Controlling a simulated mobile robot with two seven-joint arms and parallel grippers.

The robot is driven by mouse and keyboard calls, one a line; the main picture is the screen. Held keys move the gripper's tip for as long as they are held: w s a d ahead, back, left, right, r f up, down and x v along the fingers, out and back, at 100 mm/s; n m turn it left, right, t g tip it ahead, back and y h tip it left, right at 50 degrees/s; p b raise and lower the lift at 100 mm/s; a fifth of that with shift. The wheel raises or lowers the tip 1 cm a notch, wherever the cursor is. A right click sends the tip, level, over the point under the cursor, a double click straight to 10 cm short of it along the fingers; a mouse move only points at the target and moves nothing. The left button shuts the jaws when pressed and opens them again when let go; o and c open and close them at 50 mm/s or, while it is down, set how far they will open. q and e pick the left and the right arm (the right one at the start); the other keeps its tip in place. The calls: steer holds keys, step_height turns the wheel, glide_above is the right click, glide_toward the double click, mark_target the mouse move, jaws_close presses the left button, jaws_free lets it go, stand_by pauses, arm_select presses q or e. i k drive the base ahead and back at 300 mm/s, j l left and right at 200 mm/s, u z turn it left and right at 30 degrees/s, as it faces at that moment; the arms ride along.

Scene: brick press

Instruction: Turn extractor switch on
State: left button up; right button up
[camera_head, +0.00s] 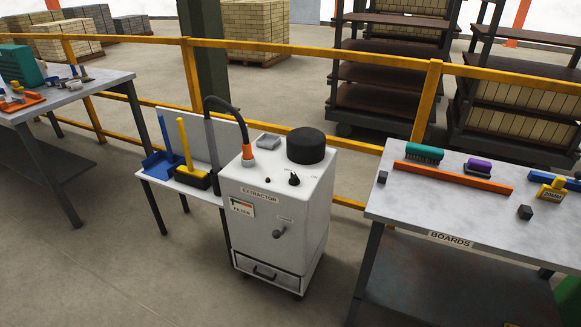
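The extractor (272,218) is a white cabinet on small feet in the middle of the view, with a black round cap (306,146) and a grey hose with an orange cuff on top. A small black rotary switch (294,179) sits on the front part of its top; its position is too small to read for certain. A grey knob or lever (279,233) is on the front face, near a filter gauge label (242,207). A drawer with a black handle is at the bottom. Neither of my grippers shows in the view.
A small white table (152,176) with a blue dustpan and a yellow-handled brush stands left of the extractor. The boards table (390,205) with brushes and tools is at right, another tool table (100,82) at left. A yellow railing (350,146) runs behind. Floor in front is clear.

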mark_target(294, 180)
steer(key=i+j+z, duration=0.1)
steer(key=i+j, duration=0.45)
steer(key=j, duration=0.15)
steer(key=i+j+z, duration=0.15)
steer(key=j, duration=0.25)
steer(key=i+j+z, duration=0.1)
steer(key=i+j, duration=0.25)
